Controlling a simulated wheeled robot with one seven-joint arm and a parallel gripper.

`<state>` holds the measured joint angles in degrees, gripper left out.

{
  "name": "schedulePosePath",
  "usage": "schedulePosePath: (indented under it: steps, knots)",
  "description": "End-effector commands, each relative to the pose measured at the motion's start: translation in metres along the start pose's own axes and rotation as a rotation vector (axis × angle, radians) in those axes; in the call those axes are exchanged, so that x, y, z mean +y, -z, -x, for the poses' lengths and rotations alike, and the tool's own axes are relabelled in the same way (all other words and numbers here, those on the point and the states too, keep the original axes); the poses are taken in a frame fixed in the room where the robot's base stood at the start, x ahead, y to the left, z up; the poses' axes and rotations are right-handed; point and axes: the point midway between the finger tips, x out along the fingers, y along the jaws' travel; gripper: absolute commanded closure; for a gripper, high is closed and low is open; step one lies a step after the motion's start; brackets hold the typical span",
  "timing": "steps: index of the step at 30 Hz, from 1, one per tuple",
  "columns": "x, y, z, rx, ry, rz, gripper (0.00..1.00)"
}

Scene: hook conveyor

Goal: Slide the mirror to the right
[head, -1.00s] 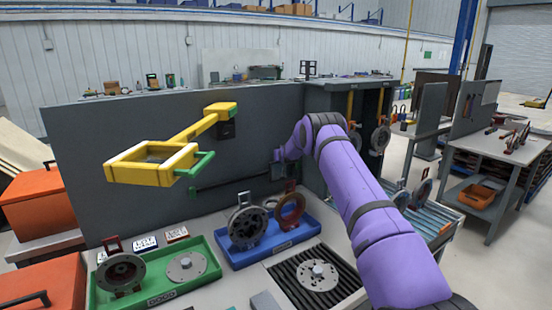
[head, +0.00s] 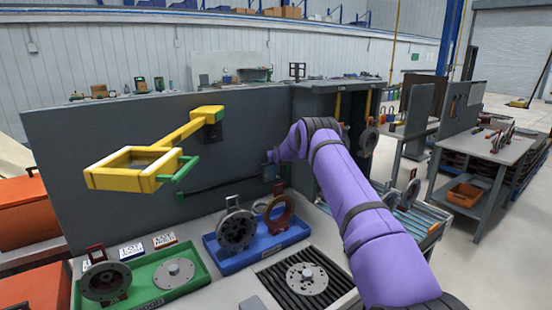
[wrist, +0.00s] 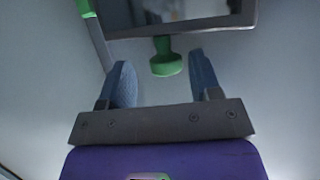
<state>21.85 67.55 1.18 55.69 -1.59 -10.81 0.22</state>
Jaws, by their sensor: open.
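In the wrist view a dark-framed mirror (wrist: 180,17) shows at the top edge, cut off by the frame. A green knob (wrist: 166,62) sticks out below its frame. My gripper (wrist: 163,80) is open, with one blue-grey finger on each side of the knob and visible gaps to both. In the head view my gripper's end is at the grey upright panel (head: 110,120), beside a dark horizontal rail (head: 222,186) with a green left end. A small grey piece (head: 270,173) sits at the rail's right end; I cannot tell if it is the mirror.
A yellow frame (head: 112,179) with a green handle juts from the panel, left of my arm. Below, a green tray (head: 195,284) and a blue tray (head: 292,238) hold round metal parts. A black slatted grate (head: 273,280) lies in front. Open floor is at right.

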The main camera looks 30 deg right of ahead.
Motion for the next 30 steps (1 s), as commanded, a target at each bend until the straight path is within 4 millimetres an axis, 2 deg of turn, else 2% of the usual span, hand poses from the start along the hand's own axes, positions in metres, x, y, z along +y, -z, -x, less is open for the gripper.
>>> schedulePosePath:
  steps: [8,24,30]
  knots:
    - [-0.001,0.001,0.014,-0.001,0.001,0.0,0.42]
    - [0.001,0.001,0.089,0.0,-0.001,0.0,0.42]
    - [0.001,0.0,0.105,0.0,-0.001,0.0,0.42]
